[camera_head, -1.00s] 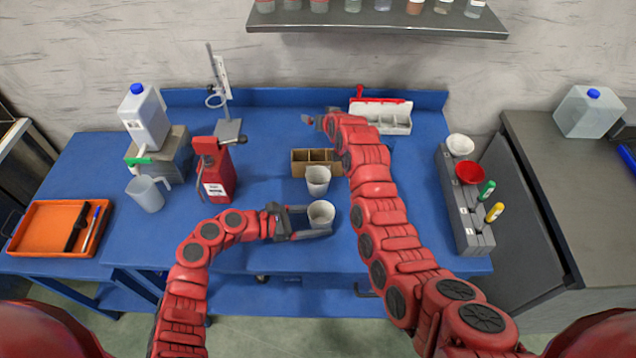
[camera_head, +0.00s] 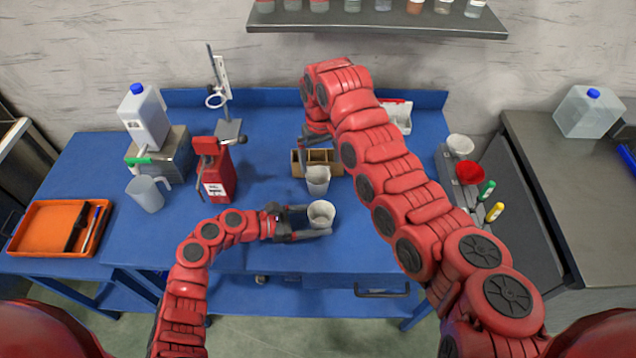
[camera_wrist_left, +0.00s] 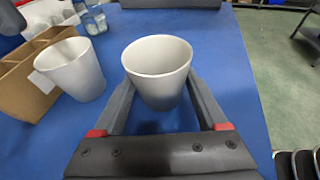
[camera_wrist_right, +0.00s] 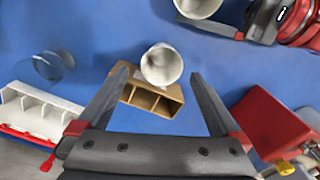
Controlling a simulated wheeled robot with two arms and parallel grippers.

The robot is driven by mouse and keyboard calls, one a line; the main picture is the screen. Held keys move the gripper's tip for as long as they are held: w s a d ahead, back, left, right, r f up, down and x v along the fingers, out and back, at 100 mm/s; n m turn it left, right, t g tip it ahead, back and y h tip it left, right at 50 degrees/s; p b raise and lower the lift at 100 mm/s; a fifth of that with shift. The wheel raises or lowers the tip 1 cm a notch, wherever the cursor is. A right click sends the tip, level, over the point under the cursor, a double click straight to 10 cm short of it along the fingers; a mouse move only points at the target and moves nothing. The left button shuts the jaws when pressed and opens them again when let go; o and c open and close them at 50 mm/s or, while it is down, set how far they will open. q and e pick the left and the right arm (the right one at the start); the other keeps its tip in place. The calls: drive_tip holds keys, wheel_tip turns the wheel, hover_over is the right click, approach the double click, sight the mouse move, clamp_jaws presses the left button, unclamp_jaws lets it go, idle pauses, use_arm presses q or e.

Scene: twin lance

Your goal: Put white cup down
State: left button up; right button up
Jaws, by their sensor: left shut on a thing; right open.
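My left gripper (camera_head: 312,222) is shut on a white cup (camera_head: 321,212), which is upright near the front of the blue table. In the left wrist view the held cup (camera_wrist_left: 158,72) sits between the fingers; whether its base touches the table I cannot tell. A second white cup (camera_head: 318,182) stands just behind it, in front of a brown divided box (camera_head: 326,160). The right fingers are partly hidden in the head view.
A red device (camera_head: 216,178) and a grey jug (camera_head: 148,194) stand to the left. A white divided tray (camera_wrist_right: 40,112) lies behind the box. A grey rack (camera_head: 450,165) with a white and a red bowl is at right.

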sight(318, 177)
wheel_tip(318, 177, down, 3)
drive_tip(key=shift+r, duration=0.15)
drive_tip(key=shift+w+a+f, duration=0.1)
drive_tip(key=shift+f, duration=0.8)
drive_tip(key=shift+w+a+f, duration=0.15)
drive_tip(key=shift+f, duration=0.75)
drive_tip(key=shift+w+a+f, duration=0.1)
drive_tip(key=shift+f, duration=0.8)
drive_tip(key=c, duration=1.3)
wheel_tip(318, 177, up, 10)
drive_tip(key=shift+r, duration=0.1)
